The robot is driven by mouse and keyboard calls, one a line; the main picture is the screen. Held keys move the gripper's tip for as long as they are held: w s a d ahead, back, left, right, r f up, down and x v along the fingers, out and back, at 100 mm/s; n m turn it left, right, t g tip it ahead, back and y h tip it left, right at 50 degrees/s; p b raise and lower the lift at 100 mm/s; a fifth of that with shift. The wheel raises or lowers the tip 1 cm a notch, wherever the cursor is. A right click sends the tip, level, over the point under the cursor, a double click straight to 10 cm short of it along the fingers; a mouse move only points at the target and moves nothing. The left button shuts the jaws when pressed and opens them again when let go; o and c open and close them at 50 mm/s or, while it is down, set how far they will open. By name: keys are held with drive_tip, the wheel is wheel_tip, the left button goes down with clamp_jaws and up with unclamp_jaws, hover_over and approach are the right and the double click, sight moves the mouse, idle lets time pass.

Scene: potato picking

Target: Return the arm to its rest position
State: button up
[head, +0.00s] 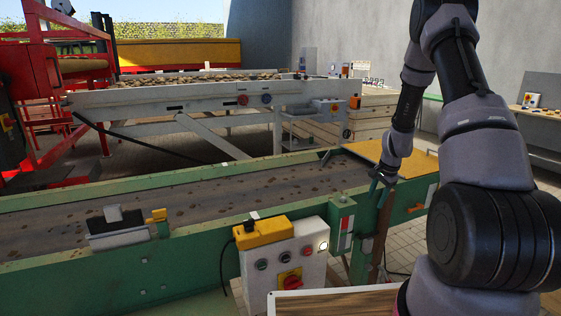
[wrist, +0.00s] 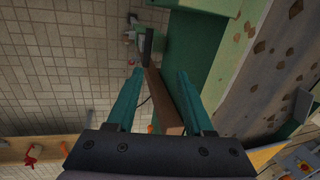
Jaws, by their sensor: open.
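My gripper (head: 378,183) hangs at the end of my arm, by the right end of the green conveyor (head: 110,199) in the head view. Below the fingers, a brown post or leg and a tiled floor (wrist: 65,70) show. The upper part of my arm is bent at the right of the head view, with the forearm reaching down toward the conveyor's end. The exact gap between gripper and conveyor edge is hard to tell.
The conveyor's brown belt (head: 200,203) carries scattered dark bits. A control box (head: 287,267) with a yellow top and red switch stands in front. A yellow plate (head: 395,154) lies at the belt's right end. A second conveyor (head: 200,97) and red machinery (head: 45,75) stand behind.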

drive_tip(key=s+a+r+n+t, duration=0.1)
drive_tip(key=s+a+r, duration=0.15)
drive_tip(key=r, duration=0.65)
drive_tip(key=s+a+r+n, duration=0.2)
drive_tip(key=a+r, duration=0.1)
drive_tip(key=r, duration=0.6)
drive_tip(key=s+a+r+n+t, duration=0.1)
drive_tip(key=s+a+r, duration=0.2)
drive_tip(key=r, duration=0.6)
drive_tip(key=s+a+r+n+t, duration=0.1)
drive_tip(key=s+a+r, duration=0.1)
drive_tip(key=s+r, duration=0.2)
drive_tip(key=s+a+r+n, duration=0.2)
drive_tip(key=s+r, duration=0.2)
drive_tip(key=s, duration=0.7)
drive_tip(key=s+a+r+n+t+y, duration=0.1)
drive_tip(key=s+a+r+n, duration=0.1)
drive_tip(key=s+r, duration=0.3)
drive_tip(key=s, duration=0.2)
drive_tip(key=shift+s+a+t, duration=0.2)
drive_tip(key=shift+s+t, duration=0.1)
drive_tip(key=shift+s, duration=0.1)
